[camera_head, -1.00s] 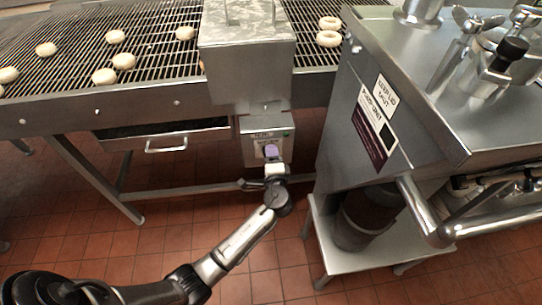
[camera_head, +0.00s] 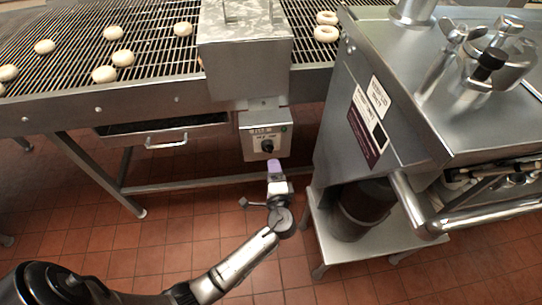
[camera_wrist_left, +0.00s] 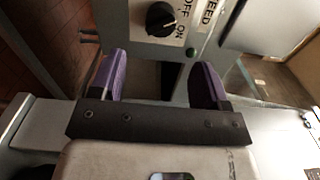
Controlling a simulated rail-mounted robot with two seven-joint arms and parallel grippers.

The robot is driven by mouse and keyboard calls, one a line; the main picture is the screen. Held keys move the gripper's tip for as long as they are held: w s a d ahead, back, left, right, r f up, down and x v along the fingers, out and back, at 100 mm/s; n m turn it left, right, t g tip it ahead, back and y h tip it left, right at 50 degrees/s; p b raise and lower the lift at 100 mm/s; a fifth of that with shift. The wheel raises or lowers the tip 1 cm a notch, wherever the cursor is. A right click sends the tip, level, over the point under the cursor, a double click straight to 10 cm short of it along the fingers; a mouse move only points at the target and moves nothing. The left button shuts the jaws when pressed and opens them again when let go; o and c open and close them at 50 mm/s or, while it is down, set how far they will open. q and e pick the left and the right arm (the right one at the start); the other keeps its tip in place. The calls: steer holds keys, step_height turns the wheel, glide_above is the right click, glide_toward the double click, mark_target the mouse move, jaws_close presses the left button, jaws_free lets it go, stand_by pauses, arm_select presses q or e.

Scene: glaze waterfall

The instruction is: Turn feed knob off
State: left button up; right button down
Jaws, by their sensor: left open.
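The feed knob (camera_head: 267,146) is a small black dial on the grey control box (camera_head: 254,142) under the conveyor. In the left wrist view the black knob (camera_wrist_left: 161,18) sits at the top, beside a label reading FEED, OFF and ON. I cannot tell for sure which word its pointer faces. My left gripper (camera_head: 274,165) is just below and in front of the box, apart from the knob. In the left wrist view its purple fingers (camera_wrist_left: 160,82) are spread wide with nothing between them. My right gripper is out of view.
A green button (camera_wrist_left: 191,52) is on the box near the knob. The conveyor (camera_head: 80,50) carries several pale doughnuts. A drawer with a handle (camera_head: 166,143) is left of the box. A steel machine (camera_head: 400,120) stands close on the right. The floor in front is clear.

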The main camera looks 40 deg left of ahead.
arm_select(q)
steer(key=p+v, duration=0.1)
steer(key=v, duration=0.4)
steer(key=shift+s+d, duration=0.1)
steer(key=shift+d, duration=0.05)
stand_by(0.5)
steer(key=s+d+r+n+g+h+p, duration=0.15)
steer(key=s+r+g+h+p, duration=0.3)
steer(key=s, duration=0.45)
steer(key=s+r+n+g+h+p, duration=0.1)
steer(key=s+r+n+h+p, duration=0.3)
steer(key=s+p, duration=0.4)
steer(key=s+d+r+n+g+h+p, duration=0.1)
steer(key=s+r+n+g+h+p, duration=0.15)
steer(key=s+r+h+p, duration=0.5)
step_height(320, 180, up, 35)
steer(key=s+m+y+p, duration=0.1)
steer(key=y+p, duration=0.1)
steer(key=p, duration=3.3)
steer(key=shift+s+d+g+y, duration=0.2)
steer(key=shift+d+g+y, duration=0.05)
steer(key=shift+g+y, duration=0.05)
